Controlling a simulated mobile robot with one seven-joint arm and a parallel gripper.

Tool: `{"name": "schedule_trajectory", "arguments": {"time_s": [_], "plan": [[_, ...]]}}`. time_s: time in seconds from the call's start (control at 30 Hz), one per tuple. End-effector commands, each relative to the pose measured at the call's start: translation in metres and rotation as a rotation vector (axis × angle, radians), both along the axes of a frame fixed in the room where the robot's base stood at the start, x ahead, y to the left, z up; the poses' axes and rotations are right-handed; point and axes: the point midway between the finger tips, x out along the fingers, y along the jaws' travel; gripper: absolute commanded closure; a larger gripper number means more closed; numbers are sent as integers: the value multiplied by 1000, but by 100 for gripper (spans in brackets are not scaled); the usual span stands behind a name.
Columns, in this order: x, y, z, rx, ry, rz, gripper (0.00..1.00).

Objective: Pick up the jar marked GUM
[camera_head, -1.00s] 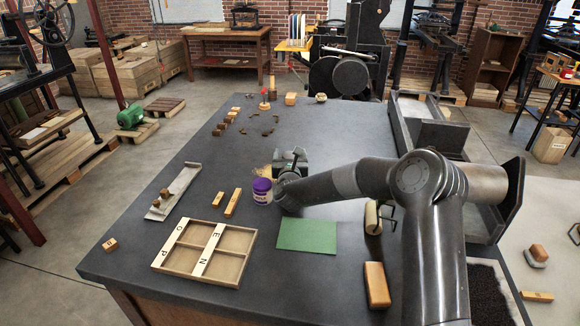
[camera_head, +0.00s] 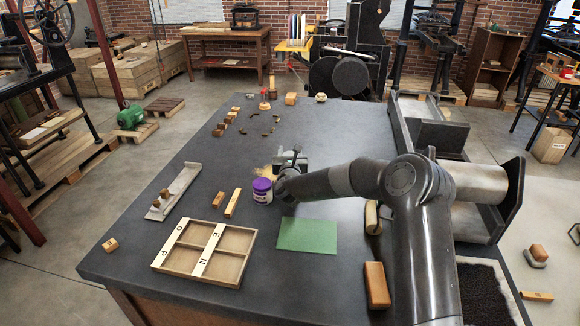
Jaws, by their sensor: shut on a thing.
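My gripper (camera_head: 289,161) is beyond the wrist, just right of and behind a white jar with a purple lid (camera_head: 262,190). It is shut on a pale greyish-green thing, mostly hidden by the gripper and wrist. I cannot make out its shape or any GUM mark on it. The purple-lidded jar stands upright on the dark table (camera_head: 330,175) and is not in the gripper. Its label is too small to read surely.
A green sheet (camera_head: 307,235) lies in front of my wrist. A divided wooden tray (camera_head: 246,259) with letters is at front left. Small wooden blocks (camera_head: 233,202) and a metal tray (camera_head: 185,181) lie left. The table's middle-back is mostly clear.

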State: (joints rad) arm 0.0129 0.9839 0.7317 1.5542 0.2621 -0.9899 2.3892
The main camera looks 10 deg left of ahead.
Motion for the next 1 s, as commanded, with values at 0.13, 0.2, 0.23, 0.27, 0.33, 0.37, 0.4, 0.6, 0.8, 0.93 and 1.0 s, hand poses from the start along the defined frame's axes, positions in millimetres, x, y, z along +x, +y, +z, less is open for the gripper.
{"name": "schedule_trajectory", "arguments": {"time_s": [0.13, 0.2, 0.23, 0.27, 0.33, 0.37, 0.4, 0.6, 0.8, 0.93, 1.0], "plan": [[0, 0, 0, 0, 0, 0, 73], [0, 0, 0, 0, 0, 0, 79], [0, 0, 0, 0, 0, 0, 82], [0, 0, 1, 0, -1, 0, 83], [0, 0, 1, 0, -1, 0, 83], [0, 0, 1, 0, -1, 0, 83], [0, 0, 1, 0, -1, 0, 83], [0, 0, 6, 0, -2, 0, 83], [0, 0, 30, 2, -4, 0, 83], [-1, -14, 50, 0, -3, -3, 83], [-4, -30, 59, -2, -4, -4, 83]]}}
